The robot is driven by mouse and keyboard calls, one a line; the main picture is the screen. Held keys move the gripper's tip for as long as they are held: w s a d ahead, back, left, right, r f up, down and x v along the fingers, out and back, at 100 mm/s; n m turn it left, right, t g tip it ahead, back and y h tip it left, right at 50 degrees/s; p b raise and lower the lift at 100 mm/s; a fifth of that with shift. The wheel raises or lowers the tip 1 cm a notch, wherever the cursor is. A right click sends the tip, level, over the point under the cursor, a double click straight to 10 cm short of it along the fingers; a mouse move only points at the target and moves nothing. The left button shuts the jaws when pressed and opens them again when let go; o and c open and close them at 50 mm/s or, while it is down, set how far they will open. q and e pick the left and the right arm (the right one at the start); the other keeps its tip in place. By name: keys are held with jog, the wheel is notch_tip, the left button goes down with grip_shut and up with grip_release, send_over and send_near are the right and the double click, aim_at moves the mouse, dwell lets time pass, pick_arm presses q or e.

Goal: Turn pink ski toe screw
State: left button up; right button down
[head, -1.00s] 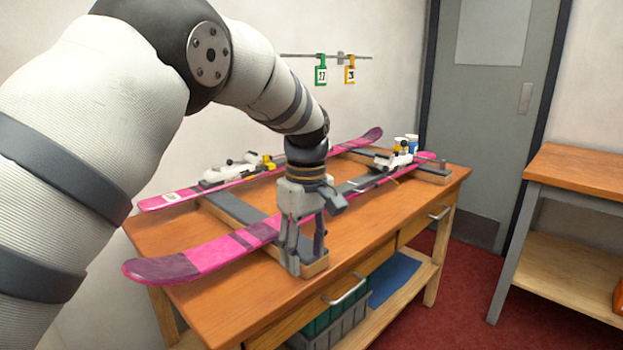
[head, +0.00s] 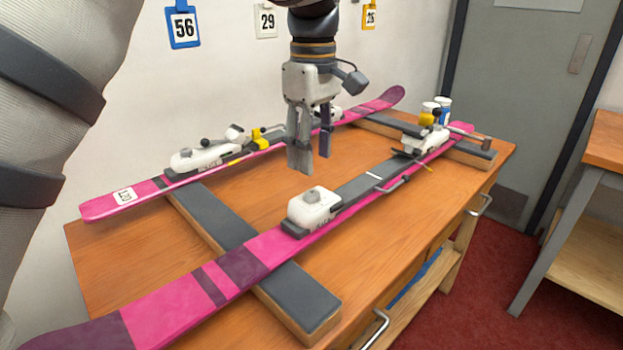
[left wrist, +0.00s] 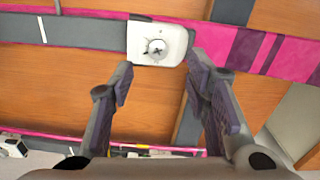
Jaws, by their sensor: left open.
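The near pink ski (head: 180,294) lies across two padded supports on the bench. Its white toe piece (head: 313,209) has a round screw (head: 312,194) on top. In the left wrist view, the toe piece (left wrist: 174,44) shows from above, and the screw (left wrist: 157,47) has a dark cross slot. My left gripper (head: 312,163) is open and empty, pointing down above the bench, behind and above the toe piece in the head view. In the left wrist view, the toe piece lies just beyond the open fingers (left wrist: 159,82). My right gripper is not in view.
A second pink ski (head: 100,207) with its own white binding (head: 195,158) lies behind. Bare bench top (head: 400,225) lies in front of the near ski.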

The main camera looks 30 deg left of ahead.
aim_at(313, 192)
pick_arm(q)
notch_tip(313, 192, down, 7)
jog(key=shift+w+a+f, duration=0.1)
jog(key=shift+w, duration=0.05)
jog(key=shift+c, duration=0.6)
grip_shut()
